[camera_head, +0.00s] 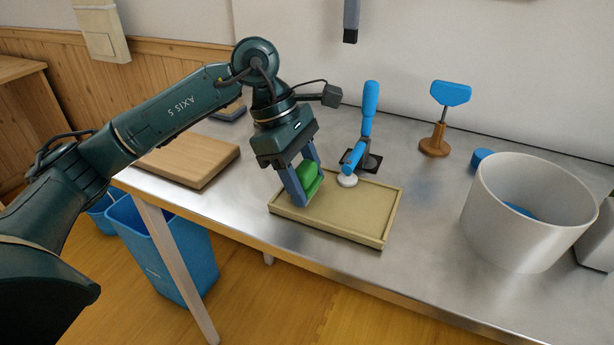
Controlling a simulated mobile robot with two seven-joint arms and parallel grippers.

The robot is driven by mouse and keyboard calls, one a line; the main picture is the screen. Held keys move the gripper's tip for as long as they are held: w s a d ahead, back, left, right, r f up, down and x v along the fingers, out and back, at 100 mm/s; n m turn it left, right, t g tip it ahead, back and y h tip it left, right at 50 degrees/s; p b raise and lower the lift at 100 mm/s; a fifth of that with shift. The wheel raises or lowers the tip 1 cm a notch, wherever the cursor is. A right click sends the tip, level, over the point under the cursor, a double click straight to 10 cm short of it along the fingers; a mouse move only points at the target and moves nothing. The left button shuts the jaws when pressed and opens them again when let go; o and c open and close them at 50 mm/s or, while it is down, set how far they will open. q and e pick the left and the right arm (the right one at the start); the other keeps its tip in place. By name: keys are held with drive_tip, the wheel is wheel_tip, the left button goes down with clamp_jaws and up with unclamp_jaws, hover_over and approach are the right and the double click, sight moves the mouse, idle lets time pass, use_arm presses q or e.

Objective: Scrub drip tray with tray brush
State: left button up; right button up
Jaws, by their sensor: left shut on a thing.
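The drip tray (340,223) is a shallow beige rectangle with a low raised rim, lying on the metal counter. My left gripper (307,187) points down over the tray's left part. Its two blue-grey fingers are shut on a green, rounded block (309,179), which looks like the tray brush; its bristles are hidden. I cannot tell whether the green block touches the tray floor. My right gripper is not in view.
A blue-handled tool with a white round end (367,112) stands at the tray's back edge. A wooden board (188,158) lies left. A blue paddle on a wooden base (436,140) and a large white bin (520,225) stand right. Bare counter lies between tray and bin.

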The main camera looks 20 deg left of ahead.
use_arm(q)
drive_tip(key=shift+r+p, duration=2.35)
drive_tip(key=shift+r, duration=1.2)
drive_tip(key=shift+w, duration=0.1)
